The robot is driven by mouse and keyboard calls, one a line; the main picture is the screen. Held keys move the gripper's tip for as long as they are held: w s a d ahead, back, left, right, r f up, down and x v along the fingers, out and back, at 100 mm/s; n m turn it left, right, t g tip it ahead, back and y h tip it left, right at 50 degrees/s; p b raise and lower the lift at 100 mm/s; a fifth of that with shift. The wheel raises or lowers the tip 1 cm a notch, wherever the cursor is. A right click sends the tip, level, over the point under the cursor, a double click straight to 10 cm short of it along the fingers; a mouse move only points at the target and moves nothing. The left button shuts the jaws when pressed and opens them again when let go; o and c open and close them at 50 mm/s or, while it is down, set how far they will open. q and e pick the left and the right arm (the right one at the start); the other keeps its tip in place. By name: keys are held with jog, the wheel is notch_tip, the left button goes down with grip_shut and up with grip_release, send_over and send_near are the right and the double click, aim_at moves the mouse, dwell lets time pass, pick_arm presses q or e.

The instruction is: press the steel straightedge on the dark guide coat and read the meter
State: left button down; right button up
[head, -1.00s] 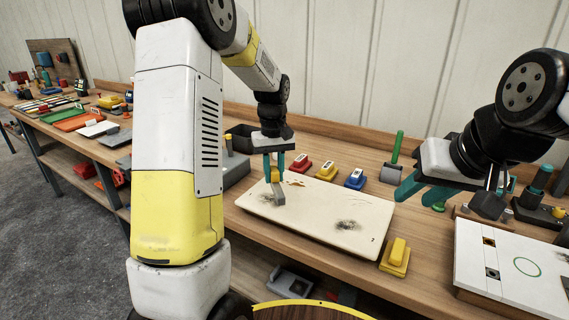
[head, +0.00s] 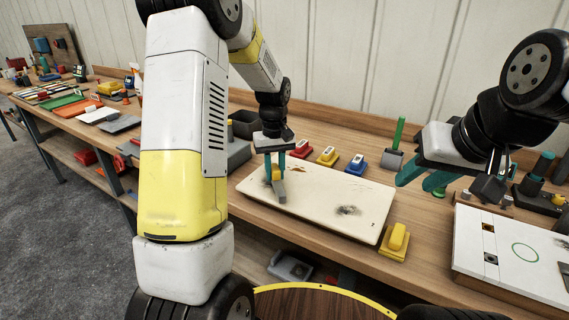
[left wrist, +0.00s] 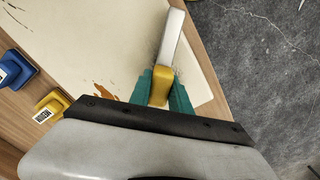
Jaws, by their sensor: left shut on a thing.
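My left gripper (head: 275,172) is shut on the yellow handle (left wrist: 160,88) of the steel straightedge (left wrist: 172,40). The grey straightedge (head: 280,190) hangs below the fingers over the left part of the cream panel (head: 320,190). I cannot tell whether it touches the panel. One dark guide coat patch (head: 347,210) shows on the panel's right half. Another dark smudge (left wrist: 156,46) lies beside and partly behind the straightedge in the left wrist view. My right gripper (head: 421,178) is open and empty, right of the panel. I cannot make out a meter.
Red (head: 302,148), yellow (head: 328,156) and blue (head: 357,164) blocks stand behind the panel. Another yellow block (head: 396,240) is by its right front corner. A white board with a green circle (head: 525,253) lies at the right. A grey block with a green rod (head: 397,145) stands behind.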

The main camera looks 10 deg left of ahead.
pick_arm(q)
jog(key=shift+f, duration=0.55)
dwell(1.4)
jog(key=shift+r, duration=3.55)
jog(key=shift+d, duration=0.1)
